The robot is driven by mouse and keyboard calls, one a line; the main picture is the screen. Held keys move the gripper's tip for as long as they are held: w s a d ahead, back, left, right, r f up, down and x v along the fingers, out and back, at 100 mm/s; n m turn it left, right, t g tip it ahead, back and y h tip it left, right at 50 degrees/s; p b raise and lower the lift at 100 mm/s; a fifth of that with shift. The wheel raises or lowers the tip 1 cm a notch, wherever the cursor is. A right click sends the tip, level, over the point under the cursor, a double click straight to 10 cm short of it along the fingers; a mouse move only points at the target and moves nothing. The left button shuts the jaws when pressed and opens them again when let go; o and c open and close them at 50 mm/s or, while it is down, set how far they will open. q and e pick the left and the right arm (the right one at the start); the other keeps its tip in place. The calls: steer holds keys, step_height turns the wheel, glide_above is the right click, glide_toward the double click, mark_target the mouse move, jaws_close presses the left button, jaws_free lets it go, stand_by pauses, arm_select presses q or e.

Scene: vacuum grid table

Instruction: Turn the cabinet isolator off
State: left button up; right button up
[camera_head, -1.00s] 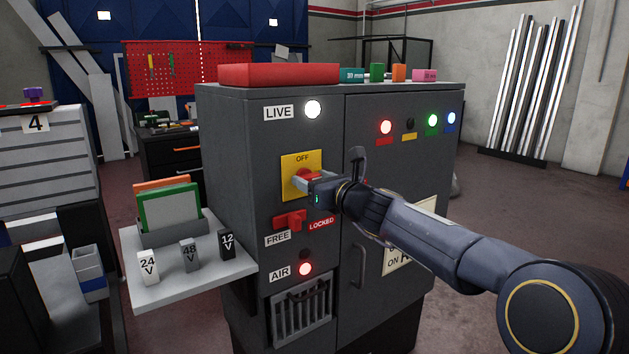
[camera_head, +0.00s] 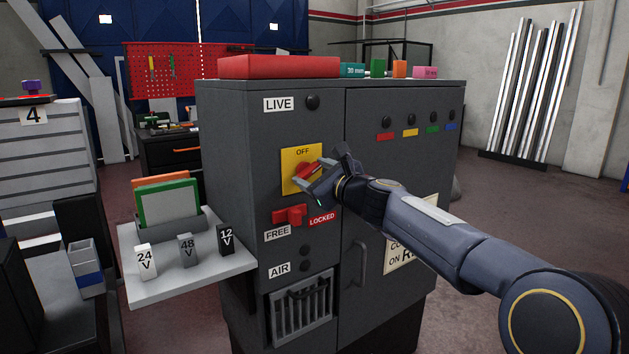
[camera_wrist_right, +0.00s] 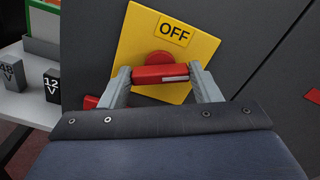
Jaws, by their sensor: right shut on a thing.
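The grey cabinet (camera_head: 330,290) carries a yellow isolator plate (camera_head: 289,181) marked OFF, with a red isolator handle (camera_head: 308,170) on it. My right gripper (camera_head: 312,175) is shut on the handle. In the right wrist view, the red handle (camera_wrist_right: 160,74) lies between the two grey fingers, below the OFF label (camera_wrist_right: 174,30) on the yellow plate (camera_wrist_right: 140,45). The LIVE lamp (camera_head: 312,102) and the AIR lamp (camera_head: 305,266) are dark. The row of lamps (camera_head: 418,117) on the right door is dark too. My left gripper is not in view.
Below the plate is a red slide (camera_head: 290,215) between FREE and LOCKED signs. A side shelf (camera_head: 190,280) at left holds 24 V, 48 V and 12 V blocks and coloured panels. A red box (camera_head: 280,67) and several coloured blocks stand on the cabinet. Floor to the right is clear.

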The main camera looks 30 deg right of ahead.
steer(key=n+b, duration=0.1)
steer(key=n, duration=0.1)
steer(key=n+b, duration=0.1)
steer(key=n, duration=0.1)
steer(key=n+b, duration=0.1)
steer(key=n, duration=0.1)
steer(key=shift+a+f+n, duration=0.1)
steer(key=shift+f+n, duration=0.15)
steer(key=shift+n, duration=0.05)
steer(key=n+b, duration=0.2)
steer(key=n, duration=0.4)
steer(key=shift+b, duration=0.4)
steer(key=o, duration=1)
steer(key=shift+s, duration=0.1)
steer(key=s, duration=0.7)
steer(key=shift+s+d+b, duration=0.3)
steer(key=shift+s+b, duration=0.05)
steer(key=shift+b, duration=0.1)
